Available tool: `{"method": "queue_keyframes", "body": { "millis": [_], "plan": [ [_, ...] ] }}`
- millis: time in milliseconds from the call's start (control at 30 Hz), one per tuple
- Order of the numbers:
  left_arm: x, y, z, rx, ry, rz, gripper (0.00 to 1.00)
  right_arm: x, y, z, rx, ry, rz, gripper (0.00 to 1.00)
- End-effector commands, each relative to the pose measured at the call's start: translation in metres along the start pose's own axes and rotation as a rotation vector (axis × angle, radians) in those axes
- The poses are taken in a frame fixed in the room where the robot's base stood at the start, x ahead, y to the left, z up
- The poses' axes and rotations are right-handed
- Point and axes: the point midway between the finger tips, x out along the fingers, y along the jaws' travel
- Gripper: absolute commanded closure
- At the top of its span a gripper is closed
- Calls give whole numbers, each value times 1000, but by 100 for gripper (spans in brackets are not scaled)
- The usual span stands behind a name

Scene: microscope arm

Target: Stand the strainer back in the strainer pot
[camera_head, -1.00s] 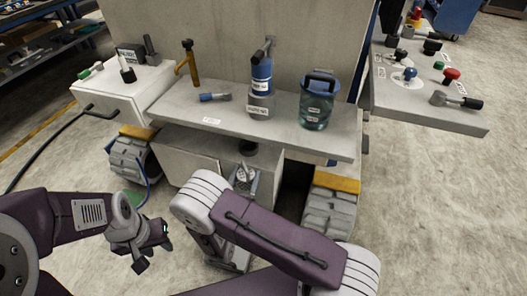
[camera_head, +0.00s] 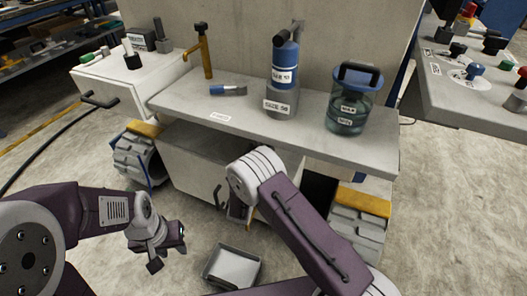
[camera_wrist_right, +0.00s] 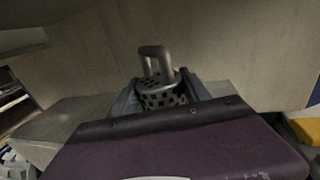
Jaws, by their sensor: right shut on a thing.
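The strainer (camera_wrist_right: 163,92) is a grey perforated cup with a looped handle, upright in the right wrist view. My right gripper (camera_wrist_right: 160,100) is shut on it, with a finger at each side. In the head view the right forearm hides most of this gripper and the strainer. On the bench stand a see-through greenish pot (camera_head: 347,112) with a blue rim and black handle, and a blue cylinder (camera_head: 284,70) in a grey base. My left gripper (camera_head: 167,256) is open and empty, low at the left.
The grey bench top (camera_head: 195,101) also bears a yellow post (camera_head: 206,55) and a small blue-grey tool (camera_head: 228,90). A grey open tray (camera_head: 232,268) is low in front of the bench. A side shelf (camera_head: 447,95) with knobs stands at right.

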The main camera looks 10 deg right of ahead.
Motion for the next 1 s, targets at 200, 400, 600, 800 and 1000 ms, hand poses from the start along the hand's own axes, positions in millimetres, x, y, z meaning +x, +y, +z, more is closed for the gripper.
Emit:
{"method": "queue_keyframes", "body": {
  "millis": [200,400,600,800,1000],
  "plan": [
    [20,0,2,0,0,0,64,42,-1,-2,2,-3,-3,96],
    [22,0,2,0,0,0,64,54,0,0,0,-1,0,96],
    [30,-1,3,0,0,0,64,67,-1,-2,2,-2,-2,96],
    [56,-1,6,0,0,0,64,66,0,-39,-1,0,1,96],
    [52,-1,5,0,0,0,64,66,0,-35,0,0,0,96]
  ]
}}
